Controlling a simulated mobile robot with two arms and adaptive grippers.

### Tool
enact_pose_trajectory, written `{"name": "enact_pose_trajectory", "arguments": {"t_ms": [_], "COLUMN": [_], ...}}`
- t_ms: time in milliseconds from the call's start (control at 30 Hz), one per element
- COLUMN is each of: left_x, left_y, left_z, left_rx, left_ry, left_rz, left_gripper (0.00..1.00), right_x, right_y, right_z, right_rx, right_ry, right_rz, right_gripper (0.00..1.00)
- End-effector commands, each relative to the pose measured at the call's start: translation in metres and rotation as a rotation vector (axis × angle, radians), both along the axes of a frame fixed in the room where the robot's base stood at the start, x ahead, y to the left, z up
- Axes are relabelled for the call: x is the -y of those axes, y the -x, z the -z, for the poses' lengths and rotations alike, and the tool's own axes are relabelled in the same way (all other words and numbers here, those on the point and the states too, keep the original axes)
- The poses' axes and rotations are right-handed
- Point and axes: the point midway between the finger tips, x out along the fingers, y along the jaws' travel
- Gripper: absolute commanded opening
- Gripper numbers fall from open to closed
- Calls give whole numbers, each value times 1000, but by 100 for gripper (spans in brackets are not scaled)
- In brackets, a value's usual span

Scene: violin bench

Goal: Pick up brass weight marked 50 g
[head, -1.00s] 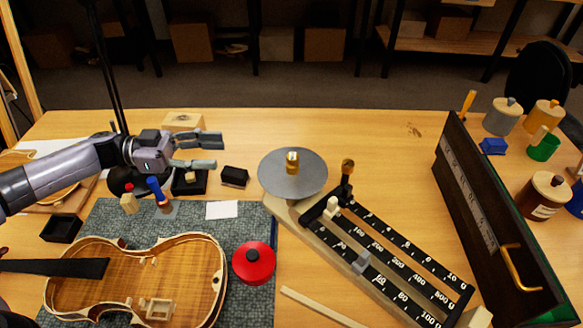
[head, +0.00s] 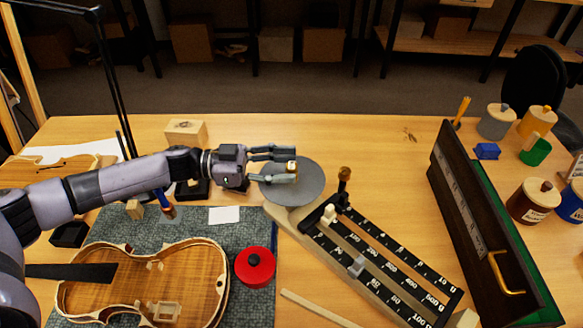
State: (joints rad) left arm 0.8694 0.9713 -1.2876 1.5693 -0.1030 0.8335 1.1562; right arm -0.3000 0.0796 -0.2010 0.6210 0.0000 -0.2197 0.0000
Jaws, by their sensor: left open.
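The brass weight (head: 291,168) stands on the round grey pan (head: 308,194) of the balance scale. My left gripper (head: 289,168) reaches in from the left over the pan. Its two fingers are open, with the tips at the weight, one on its far side and one on its near side. The fingers partly hide the weight, and I cannot tell whether they touch it. The marking on the weight is too small to read. My right gripper is not in view.
The scale's black beams (head: 385,262) run to the lower right. A red round tin (head: 255,266) and a violin body (head: 140,282) lie on the grey mat in front. A long dark case (head: 480,220) stands at right. Jars stand beyond it.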

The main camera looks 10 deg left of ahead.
Motion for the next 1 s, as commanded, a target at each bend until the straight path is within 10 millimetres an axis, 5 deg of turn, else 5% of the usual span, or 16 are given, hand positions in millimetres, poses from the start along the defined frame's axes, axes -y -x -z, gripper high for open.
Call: {"name": "enact_pose_trajectory", "arguments": {"t_ms": [133, 400, 1000], "left_x": [16, 19, 18], "left_y": [-3, -4, -4], "left_z": [-2, 0, 0], "left_rx": [0, 0, 0], "left_ry": [1, 0, 0], "left_rz": [0, -1, -1], "left_gripper": [46, 46, 6], "right_x": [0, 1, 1], "right_y": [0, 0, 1], "right_z": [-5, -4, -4], "right_rx": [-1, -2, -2], "right_ry": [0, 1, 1], "right_rz": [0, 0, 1], "right_gripper": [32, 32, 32]}}
